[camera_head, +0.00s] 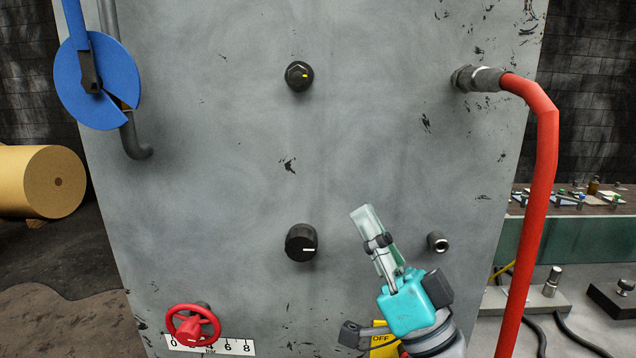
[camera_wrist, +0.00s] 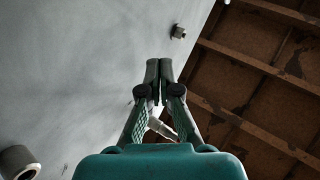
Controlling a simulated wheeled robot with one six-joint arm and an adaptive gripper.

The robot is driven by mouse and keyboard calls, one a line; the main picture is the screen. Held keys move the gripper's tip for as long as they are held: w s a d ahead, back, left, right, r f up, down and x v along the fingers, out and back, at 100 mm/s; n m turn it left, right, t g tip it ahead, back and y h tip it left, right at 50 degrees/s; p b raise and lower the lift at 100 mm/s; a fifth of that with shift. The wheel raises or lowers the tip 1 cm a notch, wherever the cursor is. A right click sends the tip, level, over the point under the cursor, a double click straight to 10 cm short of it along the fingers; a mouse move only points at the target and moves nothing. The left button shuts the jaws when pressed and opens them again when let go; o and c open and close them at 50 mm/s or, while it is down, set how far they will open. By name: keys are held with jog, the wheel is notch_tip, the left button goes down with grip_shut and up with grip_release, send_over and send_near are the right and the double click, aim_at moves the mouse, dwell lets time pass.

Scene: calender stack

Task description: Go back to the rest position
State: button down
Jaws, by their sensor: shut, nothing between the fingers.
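My gripper (camera_head: 364,214) is in front of the grey panel (camera_head: 220,150), low and right of centre in the head view, pointing up and slightly left. Its fingers are shut with nothing between them. In the wrist view the fingertips (camera_wrist: 159,66) meet, with the panel on the left and a brown beamed surface on the right. The lower black knob (camera_head: 301,242) is left of my gripper and a small metal fitting (camera_head: 437,241) is right of it. The gripper appears apart from both. My arm partly covers a yellow OFF label (camera_head: 383,341).
The panel also bears an upper black knob (camera_head: 299,76), a red handwheel (camera_head: 193,325) above a number scale (camera_head: 236,346), and a blue disc (camera_head: 97,82). A red hose (camera_head: 546,160) hangs at right. A bench (camera_head: 600,260) stands beyond it. A tan roll (camera_head: 40,182) lies left.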

jog(key=s+d+f+m+h, duration=0.25)
jog(key=f+h, duration=0.25)
jog(key=f, duration=0.5)
jog(key=s+d+f+m+h, duration=0.2)
jog(key=s+d+f+h, duration=0.15)
jog(key=f, duration=0.75)
jog(key=s+d+f+m+h, duration=0.2)
jog(key=f+h, duration=0.4)
jog(key=f, duration=0.4)
jog(key=s+d+f+n+g, duration=0.1)
jog(key=s+f, duration=0.3)
jog(key=s, duration=0.5)
jog(key=s+d+f+n+g+h, duration=0.1)
jog(key=s+f+n+g, duration=0.1)
jog(key=s, duration=0.8)
jog(key=s+d+f+n+g+h, duration=0.1)
jog(key=s+d+f+g, duration=0.1)
jog(key=s+f, duration=0.5)
jog(key=s+g, duration=0.1)
jog(key=s, duration=0.2)
jog(key=shift+s, duration=0.2)
jog(key=shift+d+h, duration=0.1)
jog(key=shift+h, duration=0.15)
